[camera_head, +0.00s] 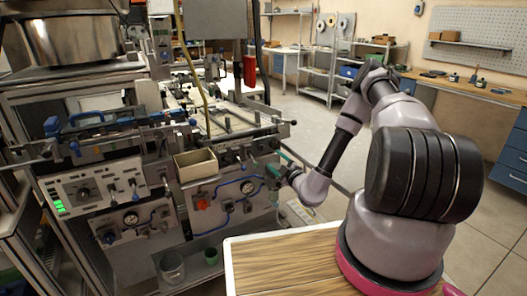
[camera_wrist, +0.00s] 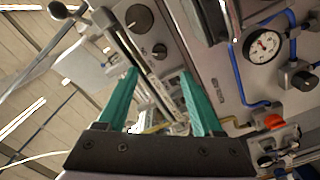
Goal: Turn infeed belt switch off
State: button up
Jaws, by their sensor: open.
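My gripper (camera_head: 277,163) is at the front right of the machine, at the end of my arm. In the wrist view its two green fingers (camera_wrist: 158,73) stand well apart, with nothing held between them. Beyond the fingertips is a grey panel with an upper black knob (camera_wrist: 139,17) and a lower black knob (camera_wrist: 159,51). The control panel (camera_head: 95,192) with a dial, levers and green lights is at the machine's left, far from my gripper. No label is readable, so I cannot tell which control is the infeed belt switch.
A pressure gauge (camera_wrist: 263,45) with blue tubing and an orange knob (camera_wrist: 274,122) are right of the fingers in the wrist view. A beige bin (camera_head: 196,166) sits on the machine front. A wooden tabletop (camera_head: 290,262) lies before me. Open floor lies behind my arm.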

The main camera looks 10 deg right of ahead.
aim_at(262, 149)
jog(key=x, duration=1)
grip_shut()
